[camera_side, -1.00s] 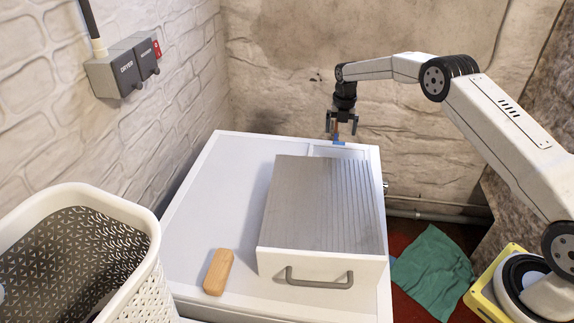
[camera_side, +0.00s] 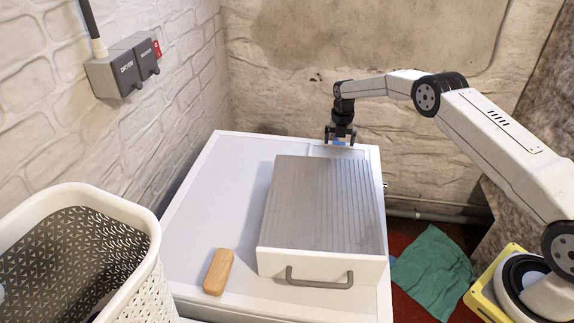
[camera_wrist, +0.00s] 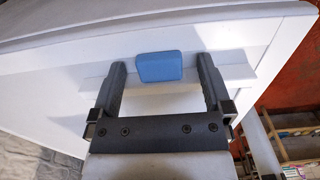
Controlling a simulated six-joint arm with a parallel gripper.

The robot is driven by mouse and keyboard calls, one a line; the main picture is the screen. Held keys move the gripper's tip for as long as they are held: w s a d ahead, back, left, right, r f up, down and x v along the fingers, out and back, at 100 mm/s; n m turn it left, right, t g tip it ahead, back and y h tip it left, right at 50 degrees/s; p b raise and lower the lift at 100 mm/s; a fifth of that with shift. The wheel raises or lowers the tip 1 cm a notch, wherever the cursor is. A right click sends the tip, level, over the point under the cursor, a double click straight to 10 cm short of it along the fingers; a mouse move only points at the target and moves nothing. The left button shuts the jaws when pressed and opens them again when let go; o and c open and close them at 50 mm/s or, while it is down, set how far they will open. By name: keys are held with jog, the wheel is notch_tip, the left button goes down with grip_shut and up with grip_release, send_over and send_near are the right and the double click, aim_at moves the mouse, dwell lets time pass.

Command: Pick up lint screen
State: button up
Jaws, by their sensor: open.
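The lint screen shows only as a blue handle (camera_wrist: 160,66) at the rear of the white dryer top, with a pale strip beside it; the rest of it is hidden. In the side view the blue handle (camera_side: 339,143) is a small patch under my gripper (camera_side: 340,137). My gripper points down. In the wrist view my gripper (camera_wrist: 162,67) is open, with one black finger on each side of the handle and a gap on both sides. I see no contact.
A large drawer-like box (camera_side: 322,210) with a grey handle stands on the dryer top (camera_side: 222,200), in front of my gripper. A wooden block (camera_side: 218,271) lies front left. A white basket (camera_side: 145,225) is at left, and a green cloth (camera_side: 430,270) is on the red floor.

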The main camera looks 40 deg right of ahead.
grip_shut()
dwell(0.4)
notch_tip(320, 180, up, 10)
dwell(0.8)
dwell(0.4)
